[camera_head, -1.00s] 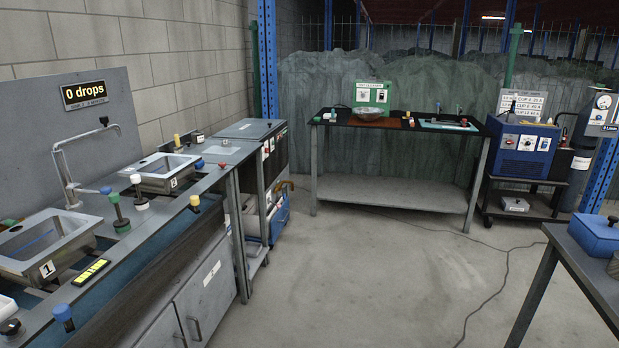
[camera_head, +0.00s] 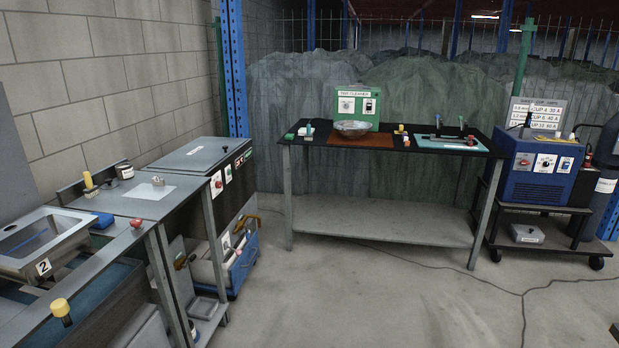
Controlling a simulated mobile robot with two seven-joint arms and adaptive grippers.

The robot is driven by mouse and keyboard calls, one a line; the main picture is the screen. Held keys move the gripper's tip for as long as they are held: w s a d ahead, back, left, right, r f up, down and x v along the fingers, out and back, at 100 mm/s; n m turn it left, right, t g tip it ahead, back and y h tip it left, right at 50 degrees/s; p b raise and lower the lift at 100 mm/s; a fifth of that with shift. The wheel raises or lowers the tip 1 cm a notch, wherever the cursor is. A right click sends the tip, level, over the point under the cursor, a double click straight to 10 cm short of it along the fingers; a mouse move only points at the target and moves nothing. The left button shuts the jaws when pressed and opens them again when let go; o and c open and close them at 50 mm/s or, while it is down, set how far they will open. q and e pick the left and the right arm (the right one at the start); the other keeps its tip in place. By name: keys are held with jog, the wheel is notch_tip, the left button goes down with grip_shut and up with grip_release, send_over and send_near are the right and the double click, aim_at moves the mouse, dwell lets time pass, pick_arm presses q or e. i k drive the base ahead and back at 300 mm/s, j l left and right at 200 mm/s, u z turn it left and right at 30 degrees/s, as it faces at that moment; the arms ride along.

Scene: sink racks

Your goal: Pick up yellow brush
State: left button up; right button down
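Neither of my grippers is in view. I cannot tell for sure which thing is the yellow brush. A small upright yellow-topped item (camera_head: 89,184) stands on the grey counter at the left, beside a dark jar (camera_head: 125,171). A yellow-capped dark post (camera_head: 61,311) rises from the sink bench edge at the lower left. A small pale-yellow item (camera_head: 401,129) is on the far black table (camera_head: 300,140), too small to make out.
The sink marked 2 (camera_head: 40,243) is at the left. A blue machine (camera_head: 538,166) sits on a cart at the right. The middle floor is clear, with a cable (camera_head: 430,266) across it.

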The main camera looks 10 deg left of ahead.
aim_at(92, 191)
jog(key=i+u, duration=0.15)
jog(key=i, duration=0.7)
jog(key=i+l+u, duration=0.15)
jog(key=i, duration=0.7)
